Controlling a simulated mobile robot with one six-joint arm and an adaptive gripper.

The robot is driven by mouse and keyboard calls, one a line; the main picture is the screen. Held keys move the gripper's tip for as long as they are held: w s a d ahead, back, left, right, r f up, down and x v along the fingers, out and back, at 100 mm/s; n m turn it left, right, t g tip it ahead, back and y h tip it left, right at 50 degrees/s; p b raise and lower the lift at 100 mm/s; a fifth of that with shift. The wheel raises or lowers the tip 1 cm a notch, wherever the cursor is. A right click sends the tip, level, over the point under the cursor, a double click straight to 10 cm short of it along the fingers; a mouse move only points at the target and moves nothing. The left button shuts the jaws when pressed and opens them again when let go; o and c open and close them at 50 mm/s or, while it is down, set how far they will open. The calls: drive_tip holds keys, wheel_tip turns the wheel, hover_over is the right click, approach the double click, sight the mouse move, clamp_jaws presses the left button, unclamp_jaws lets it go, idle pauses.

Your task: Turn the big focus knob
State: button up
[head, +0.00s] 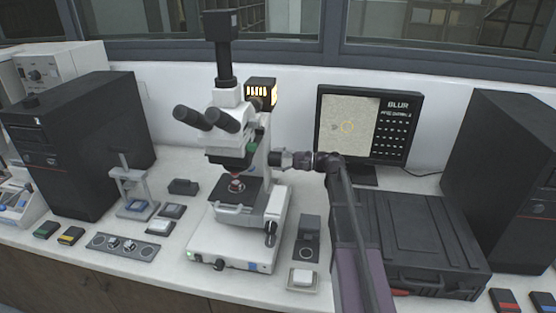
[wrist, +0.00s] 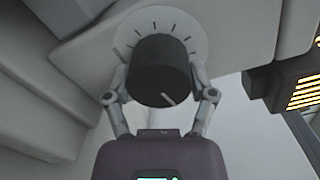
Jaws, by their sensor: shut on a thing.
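The big focus knob (wrist: 160,68) is a black cylinder with one white line, pointing to the lower right in the wrist view. A pale dial with dark tick marks (wrist: 184,22) lies behind it. My gripper (wrist: 158,80) has a finger on each side of the knob and is shut on it. In the head view, my gripper (head: 281,160) reaches the microscope (head: 224,251) from the right; the knob is hidden there. The monitor (head: 372,93) shows a pale picture with a yellow ring and the word BLUR.
A black case (head: 432,240) lies right of the microscope, under my arm. A small dark block (head: 308,230) and white dish (head: 303,278) stand between them. A black computer tower (head: 80,150) is at left, another (head: 505,160) at right. A lit lamp housing (head: 261,92) is behind.

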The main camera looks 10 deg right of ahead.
idle(0.4)
drive_tip(key=o, duration=1.1)
drive_tip(key=shift+c, duration=0.2)
drive_tip(key=v, duration=1.2)
idle(0.9)
